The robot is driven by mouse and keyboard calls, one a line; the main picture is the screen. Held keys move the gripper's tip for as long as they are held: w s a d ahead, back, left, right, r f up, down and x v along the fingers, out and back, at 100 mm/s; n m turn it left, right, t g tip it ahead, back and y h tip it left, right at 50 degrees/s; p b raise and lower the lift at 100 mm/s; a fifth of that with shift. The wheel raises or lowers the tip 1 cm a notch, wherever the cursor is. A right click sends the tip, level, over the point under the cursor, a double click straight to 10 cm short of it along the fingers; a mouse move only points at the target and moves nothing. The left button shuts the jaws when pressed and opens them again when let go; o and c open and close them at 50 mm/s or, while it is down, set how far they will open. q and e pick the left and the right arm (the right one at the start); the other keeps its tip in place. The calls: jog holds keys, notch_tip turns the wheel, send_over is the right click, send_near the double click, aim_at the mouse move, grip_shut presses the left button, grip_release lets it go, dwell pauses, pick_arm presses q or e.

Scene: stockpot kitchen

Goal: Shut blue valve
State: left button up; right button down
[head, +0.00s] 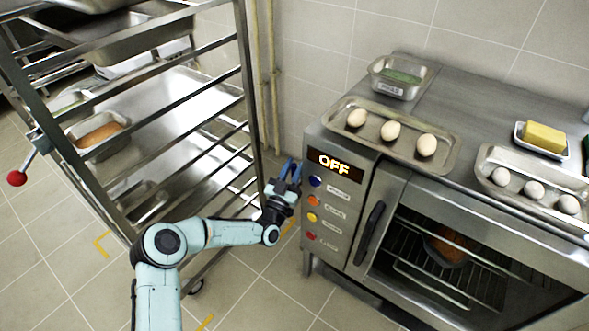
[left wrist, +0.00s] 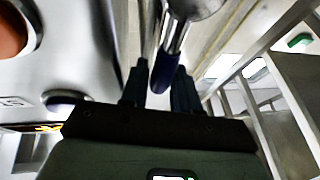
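The blue valve handle (left wrist: 165,72) shows in the left wrist view as a dark blue grip on a shiny metal stem. It reaches down between the two fingers of my left gripper (left wrist: 160,92). The fingers stand apart, one on each side of the handle's end; I cannot tell whether either touches it. In the head view my left gripper (head: 289,173) is beside the oven's left front edge, in front of the wall pipes. I cannot make out the valve handle apart from the blue fingers there. My right gripper is not in view.
The oven (head: 345,167) has a lit OFF display and several coloured knobs close to my left gripper. Trays of eggs (head: 440,158) stand on top. A metal rack (head: 250,90) with a red-knobbed lever is at left. Pipes (head: 262,80) run down the wall between.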

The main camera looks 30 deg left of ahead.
pick_arm(q)
jog(key=shift+w, duration=0.15)
grip_shut()
